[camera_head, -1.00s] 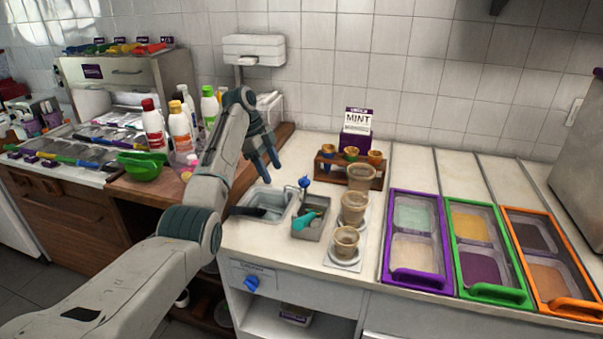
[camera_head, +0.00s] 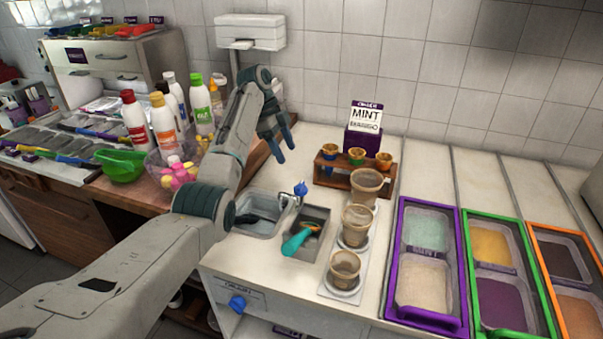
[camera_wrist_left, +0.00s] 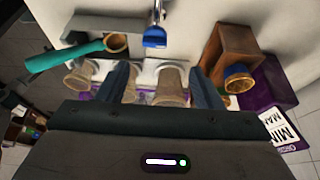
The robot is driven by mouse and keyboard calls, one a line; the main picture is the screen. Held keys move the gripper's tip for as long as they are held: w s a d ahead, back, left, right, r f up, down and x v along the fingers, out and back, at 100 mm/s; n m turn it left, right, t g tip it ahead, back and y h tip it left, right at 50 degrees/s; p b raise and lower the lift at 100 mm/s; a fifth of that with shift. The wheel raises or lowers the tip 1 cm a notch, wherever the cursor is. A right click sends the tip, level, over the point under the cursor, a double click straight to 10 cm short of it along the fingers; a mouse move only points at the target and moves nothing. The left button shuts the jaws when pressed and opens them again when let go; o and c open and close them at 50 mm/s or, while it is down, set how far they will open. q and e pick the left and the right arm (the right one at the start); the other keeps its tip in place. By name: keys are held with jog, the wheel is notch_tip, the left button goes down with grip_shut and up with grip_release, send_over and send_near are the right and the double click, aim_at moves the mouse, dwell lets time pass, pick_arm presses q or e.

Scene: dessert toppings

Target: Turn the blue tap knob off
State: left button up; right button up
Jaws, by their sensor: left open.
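The blue tap knob (camera_head: 301,188) sits on top of the small metal tap beside the sink (camera_head: 262,222) in the head view. The knob also shows near the top middle of the left wrist view (camera_wrist_left: 155,38). My left gripper (camera_head: 281,155) is above the counter, behind and slightly left of the knob in the head view. Its fingers point down, apart and empty; they also show spread in the left wrist view (camera_wrist_left: 162,78). The gripper does not touch the knob. My right gripper is not in view.
A metal bin with a teal-handled scoop (camera_head: 297,242) stands right of the sink. Several brown cups (camera_head: 357,224) and a wooden cone rack (camera_head: 330,177) are close by. Bottles (camera_head: 165,128) stand to the left.

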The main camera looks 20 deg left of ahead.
aim_at(300, 184)
pick_arm(q)
jog(key=x, duration=0.8)
jog(key=shift+s+d+f, duration=0.15)
jog(key=shift+s+d, duration=0.05)
jog(key=shift+s, duration=0.2)
jog(key=shift+s+d+f, duration=0.2)
jog(key=shift+d+f, duration=0.05)
jog(key=shift+f, duration=0.45)
jog(key=shift+w, duration=0.1)
jog(key=shift+c, duration=0.4)
